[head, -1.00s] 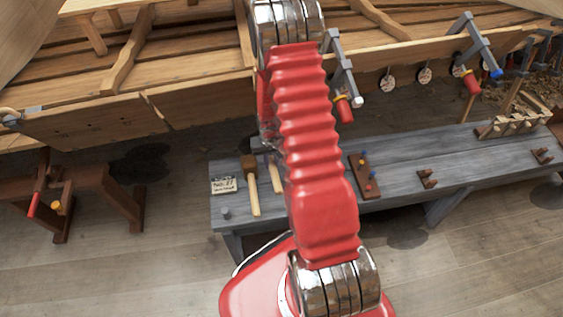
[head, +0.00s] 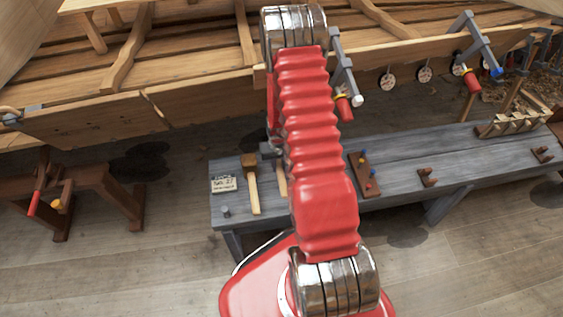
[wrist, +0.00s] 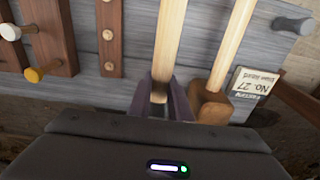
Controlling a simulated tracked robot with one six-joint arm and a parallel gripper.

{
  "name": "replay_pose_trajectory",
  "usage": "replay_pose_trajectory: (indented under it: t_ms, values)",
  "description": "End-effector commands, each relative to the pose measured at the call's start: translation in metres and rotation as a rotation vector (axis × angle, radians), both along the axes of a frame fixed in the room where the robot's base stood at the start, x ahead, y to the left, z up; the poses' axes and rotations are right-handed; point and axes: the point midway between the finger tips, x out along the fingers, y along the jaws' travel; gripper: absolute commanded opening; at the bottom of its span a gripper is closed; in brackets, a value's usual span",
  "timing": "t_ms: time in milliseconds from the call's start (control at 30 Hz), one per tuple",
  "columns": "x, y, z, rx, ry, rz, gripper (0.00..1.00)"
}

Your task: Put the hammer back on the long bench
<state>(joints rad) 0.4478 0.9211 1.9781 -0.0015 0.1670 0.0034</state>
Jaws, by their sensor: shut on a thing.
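My gripper (wrist: 163,88) is shut on the pale wooden handle of the hammer (wrist: 171,40) in the wrist view. In the head view the gripper is hidden behind my red arm, and only part of the hammer's handle (head: 282,181) shows beside the arm. The hammer's head cannot be made out clearly. The handle is over the left part of the long grey bench (head: 320,210); I cannot tell whether it touches the top.
A wooden mallet (head: 254,190) lies on the bench left of the hammer, close beside it. A "No. 27" card (head: 223,184) lies farther left, near a small grey peg (head: 226,211). A brown peg board (head: 365,175) is to the right. The hull (head: 180,100) stands behind.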

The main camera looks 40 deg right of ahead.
Motion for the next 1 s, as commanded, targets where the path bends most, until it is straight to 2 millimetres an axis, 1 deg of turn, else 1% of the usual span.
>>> replay_pose_trajectory:
  t_ms: [300, 500, 700, 1000]
  values:
    - [0.000, 0.000, -0.032, 0.000, 0.000, -0.001, 0.00]
    - [0.000, -0.001, -0.048, 0.000, -0.001, -0.001, 0.00]
    - [0.000, -0.001, -0.055, -0.001, -0.002, -0.001, 0.00]
    - [0.000, -0.001, -0.055, -0.001, -0.002, -0.002, 0.00]
